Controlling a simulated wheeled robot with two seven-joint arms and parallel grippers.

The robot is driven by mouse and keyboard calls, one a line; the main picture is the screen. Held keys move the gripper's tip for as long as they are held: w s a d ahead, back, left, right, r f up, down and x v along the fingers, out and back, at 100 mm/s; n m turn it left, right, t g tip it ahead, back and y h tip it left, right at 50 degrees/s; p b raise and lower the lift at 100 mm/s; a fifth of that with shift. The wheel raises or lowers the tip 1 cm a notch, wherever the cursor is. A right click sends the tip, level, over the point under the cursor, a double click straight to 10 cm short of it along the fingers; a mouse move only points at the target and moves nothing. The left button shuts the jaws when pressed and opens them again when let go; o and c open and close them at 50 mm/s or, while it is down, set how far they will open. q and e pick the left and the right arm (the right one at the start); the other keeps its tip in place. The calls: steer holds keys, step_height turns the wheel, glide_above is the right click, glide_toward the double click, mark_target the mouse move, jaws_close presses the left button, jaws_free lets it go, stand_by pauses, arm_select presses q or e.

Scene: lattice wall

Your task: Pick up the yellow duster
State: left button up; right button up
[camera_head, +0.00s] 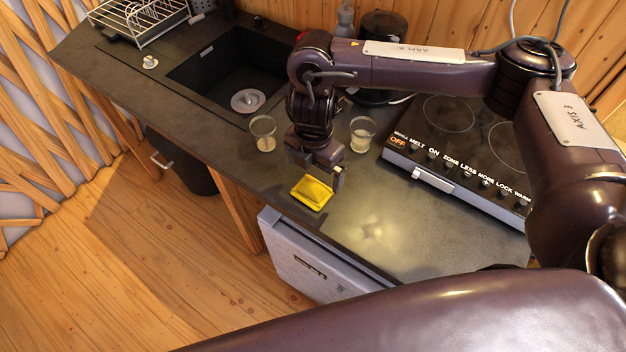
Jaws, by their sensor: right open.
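The yellow duster (312,193) lies on the dark countertop near its front edge, in the middle of the head view. My right gripper (324,178) comes down from above, right at the duster's far side. It is open, with one finger showing at the duster's right far corner; the other finger is hard to make out. I cannot tell whether the fingers touch the duster. My left gripper is not in view.
Two glasses stand close on either side of my right gripper, one at left (263,133) and one at right (361,134). A cooktop (440,150) lies to the right, a sink (225,75) to the left. The counter right of the duster is clear.

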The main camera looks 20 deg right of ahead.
mark_target(312, 184)
steer(key=shift+s+a+f, duration=0.1)
steer(key=shift+f, duration=0.4)
steer(key=shift+s+a+f, duration=0.1)
steer(key=shift+f, duration=0.7)
steer(key=f, duration=0.1)
steer(key=f+p, duration=0.1)
steer(key=f, duration=0.1)
steer(key=shift+w+d+f, duration=0.1)
steer(key=shift+w+f, duration=0.05)
steer(key=shift+w, duration=0.05)
steer(key=shift+f, duration=0.6)
steer(key=shift+c, duration=0.8)
steer(key=c, duration=0.8)
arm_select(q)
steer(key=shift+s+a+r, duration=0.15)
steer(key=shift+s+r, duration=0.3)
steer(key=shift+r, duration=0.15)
arm_select(e)
steer(key=shift+c, duration=0.3)
steer(key=shift+r, duration=0.1)
